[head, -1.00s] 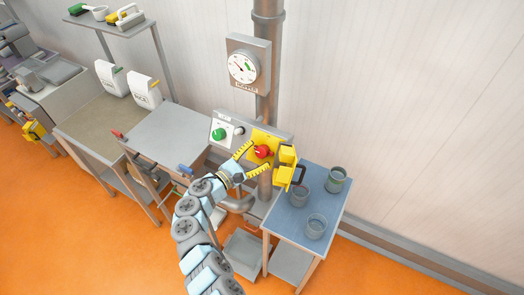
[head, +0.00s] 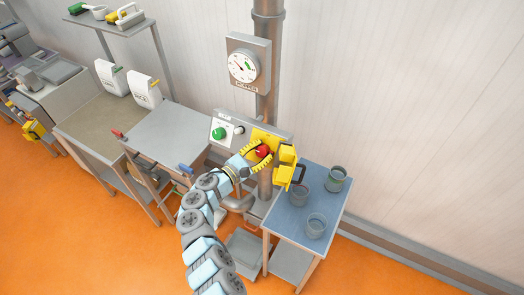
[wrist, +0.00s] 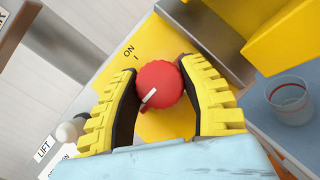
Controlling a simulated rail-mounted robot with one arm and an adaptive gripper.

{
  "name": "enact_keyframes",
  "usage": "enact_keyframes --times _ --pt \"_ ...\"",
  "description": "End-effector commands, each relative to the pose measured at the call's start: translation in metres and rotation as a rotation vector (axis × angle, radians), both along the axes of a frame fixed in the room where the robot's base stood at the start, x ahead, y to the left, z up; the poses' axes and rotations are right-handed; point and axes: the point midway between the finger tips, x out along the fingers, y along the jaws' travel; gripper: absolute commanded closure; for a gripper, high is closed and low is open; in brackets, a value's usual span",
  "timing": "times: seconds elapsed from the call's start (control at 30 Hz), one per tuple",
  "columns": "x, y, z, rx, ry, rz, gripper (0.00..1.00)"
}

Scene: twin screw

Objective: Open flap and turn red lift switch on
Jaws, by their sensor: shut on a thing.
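The red lift switch (head: 264,151) is a round ridged knob on a yellow plate (wrist: 110,70) of the wall panel. In the wrist view the knob (wrist: 165,82) sits between my gripper's yellow fingers (wrist: 170,105), which are shut on it. Its white mark points to the lower left, away from the printed "ON" at the upper left. The yellow flap (head: 286,166) stands open to the right of the switch. It also fills the upper right of the wrist view (wrist: 290,40). My gripper (head: 260,154) reaches the switch from the lower left.
A green button (head: 219,133) is on the panel's left part. A gauge (head: 243,67) hangs above on a pipe. A blue-topped table (head: 325,205) with cups stands close at the right, below the flap. A grey table (head: 165,135) stands at the left.

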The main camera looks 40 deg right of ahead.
Motion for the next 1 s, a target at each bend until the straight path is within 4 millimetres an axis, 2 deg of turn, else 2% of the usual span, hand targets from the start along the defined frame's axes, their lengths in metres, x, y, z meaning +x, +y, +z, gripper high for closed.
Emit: enact_keyframes --times 0.37,1.0 --pt "0.0004 0.0 -0.0056 0.029 -0.078 -0.045 0.94" --pt "0.0009 0.0 -0.0076 0.196 -0.55 -0.317 0.94"
